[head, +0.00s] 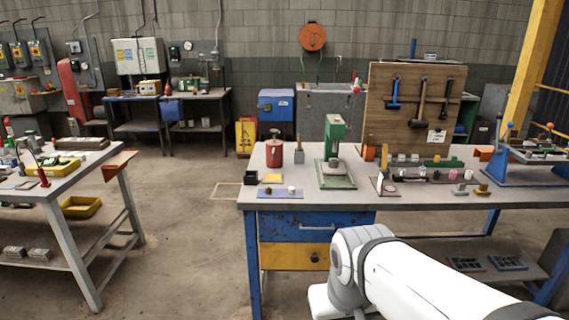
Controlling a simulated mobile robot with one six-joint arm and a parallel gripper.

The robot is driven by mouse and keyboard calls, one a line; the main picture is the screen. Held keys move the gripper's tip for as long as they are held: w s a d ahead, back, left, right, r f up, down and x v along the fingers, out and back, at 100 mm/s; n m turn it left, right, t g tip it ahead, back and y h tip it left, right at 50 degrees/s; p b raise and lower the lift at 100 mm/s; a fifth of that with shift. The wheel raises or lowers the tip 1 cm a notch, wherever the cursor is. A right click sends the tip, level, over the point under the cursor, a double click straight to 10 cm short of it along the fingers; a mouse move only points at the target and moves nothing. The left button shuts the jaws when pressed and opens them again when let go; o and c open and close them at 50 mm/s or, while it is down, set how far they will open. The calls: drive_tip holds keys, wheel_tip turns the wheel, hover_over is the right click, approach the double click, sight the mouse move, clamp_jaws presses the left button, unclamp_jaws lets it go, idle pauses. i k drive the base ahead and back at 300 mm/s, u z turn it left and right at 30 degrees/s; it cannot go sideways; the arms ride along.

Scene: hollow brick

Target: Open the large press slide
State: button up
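A green bench press (334,132) stands upright on the grey workbench (400,201), left of a wooden tool board. Its flat green base (335,182) rests on the bench top. The slide is too small for me to tell its position. My white arm reaches in from the bottom right, in front of the bench. My gripper is not in view.
A red can (274,153) stands left of the press, and a blue-purple strip (280,194) lies at the front edge. The tool board (412,80) carries hammers. Blue and yellow drawers (290,257) sit below.

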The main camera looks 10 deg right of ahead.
sight(330, 168)
drive_tip(key=u, duration=0.25)
drive_tip(key=i, duration=1.7)
drive_tip(key=z, duration=0.55)
drive_tip(key=k, duration=0.65)
drive_tip(key=z, duration=0.2)
drive_tip(key=i, duration=0.75)
drive_tip(key=u, duration=0.1)
